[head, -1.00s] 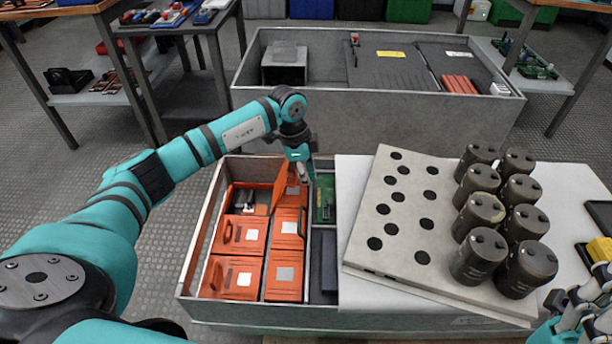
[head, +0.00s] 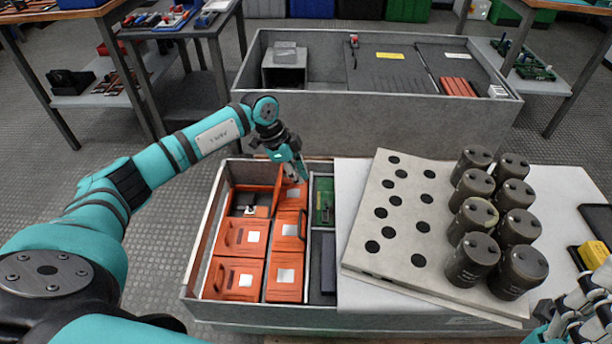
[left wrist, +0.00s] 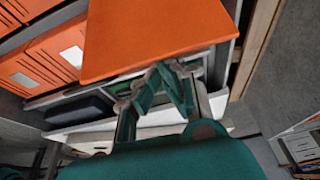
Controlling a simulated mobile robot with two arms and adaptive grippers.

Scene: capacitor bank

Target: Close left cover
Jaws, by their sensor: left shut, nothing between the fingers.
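The left cover (head: 278,187) is an orange panel standing raised at the back of the crate of orange boxes. Beside it on the left is an open compartment (head: 237,211) with small parts inside. My left gripper (head: 299,174) is shut and empty, just right of the raised panel. In the left wrist view, a large orange panel (left wrist: 150,35) fills the top, with the shut fingers (left wrist: 162,88) at its lower edge. I cannot tell whether they touch it. My right gripper (head: 575,308) shows partly at the lower right corner, its jaws unclear.
Closed orange boxes (head: 235,278) with handles fill the rest of the crate's left part. A green board (head: 323,202) lies in the slot to their right. A perforated plate (head: 400,222) with several dark capacitors (head: 474,258) stands at the right. A grey bin (head: 375,125) is behind.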

